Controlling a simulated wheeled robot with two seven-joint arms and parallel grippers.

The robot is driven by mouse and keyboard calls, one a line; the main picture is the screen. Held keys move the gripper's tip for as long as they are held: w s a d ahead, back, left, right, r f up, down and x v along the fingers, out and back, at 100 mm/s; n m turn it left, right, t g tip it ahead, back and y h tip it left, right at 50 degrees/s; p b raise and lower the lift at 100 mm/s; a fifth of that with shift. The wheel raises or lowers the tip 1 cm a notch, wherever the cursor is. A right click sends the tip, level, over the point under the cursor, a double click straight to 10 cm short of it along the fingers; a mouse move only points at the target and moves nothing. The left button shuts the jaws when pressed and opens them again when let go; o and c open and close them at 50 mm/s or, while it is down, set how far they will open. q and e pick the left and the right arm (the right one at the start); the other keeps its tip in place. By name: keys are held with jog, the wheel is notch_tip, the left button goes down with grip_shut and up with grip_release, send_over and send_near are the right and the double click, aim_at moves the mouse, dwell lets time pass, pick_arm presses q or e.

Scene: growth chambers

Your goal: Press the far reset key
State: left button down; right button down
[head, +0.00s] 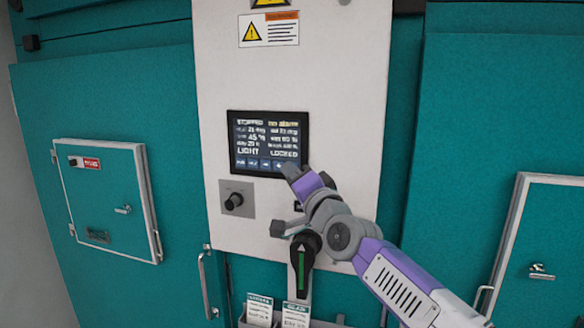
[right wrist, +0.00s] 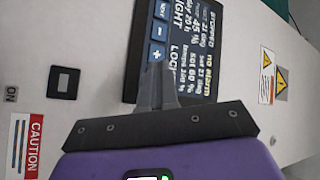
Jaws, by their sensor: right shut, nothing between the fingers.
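The control display (head: 268,132) is a dark screen on the white panel, with a row of blue keys (head: 252,163) along its bottom edge. I cannot read a reset label on any key. My right gripper (head: 288,170) is shut and empty, its tips at the display's lower right corner. In the right wrist view the shut fingertips (right wrist: 157,72) overlap the display (right wrist: 196,50) just past the plus key (right wrist: 156,54). The fingers hide whatever key lies there, and I cannot tell whether they touch it. My left gripper is out of view.
A black knob (head: 234,201) sits left below the display, and a black rotary handle (head: 303,252) sits below my right wrist. A black square switch (right wrist: 63,82) lies beside the display. Teal doors flank the panel; a small hatch (head: 108,198) is at left.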

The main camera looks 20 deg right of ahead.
jog(key=shift+s+a+p, duration=0.35)
jog(key=shift+s+p, duration=0.1)
jog(key=shift+s, duration=0.15)
jog(key=s+a+p, duration=0.1)
jog(key=s+p, duration=0.1)
jog(key=s+a+p, duration=0.1)
jog(key=s, duration=0.1)
jog(key=shift+a+p, duration=0.4)
